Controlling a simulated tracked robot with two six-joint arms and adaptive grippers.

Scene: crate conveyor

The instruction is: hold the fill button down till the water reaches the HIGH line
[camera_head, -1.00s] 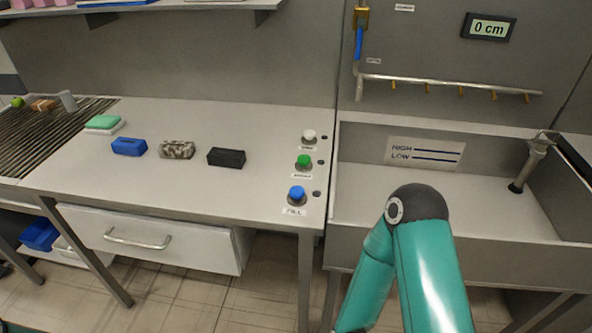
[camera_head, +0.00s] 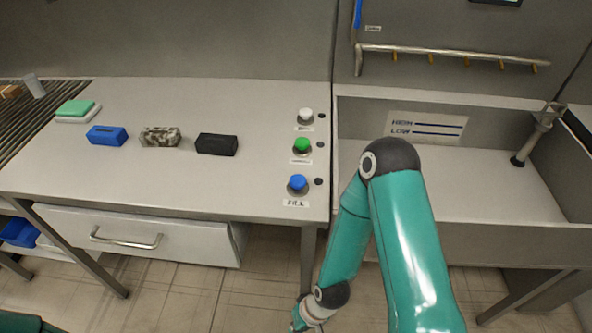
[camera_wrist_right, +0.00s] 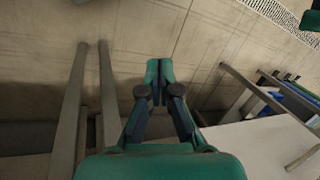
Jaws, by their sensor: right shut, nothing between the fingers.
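The blue fill button (camera_head: 297,183) sits near the table's front right corner, with a FILL label below it. Green (camera_head: 302,145) and white (camera_head: 305,115) buttons stand in a line behind it. The sink (camera_head: 470,190) to the right shows a bare floor with no visible water. The HIGH and LOW plate (camera_head: 427,127) is on its back wall. In the wrist view my right gripper (camera_wrist_right: 159,66) is shut and empty, over the floor by the table's edge. My right arm bends in front of the sink; its gripper is out of the head view. My left gripper is not in view.
A blue block (camera_head: 107,136), a mottled block (camera_head: 160,137) and a black block (camera_head: 216,144) lie on the table. A drawer (camera_head: 135,233) sits under its front edge, slightly pulled out. A drain pipe (camera_head: 538,135) stands in the sink's right side. The tabletop around the buttons is clear.

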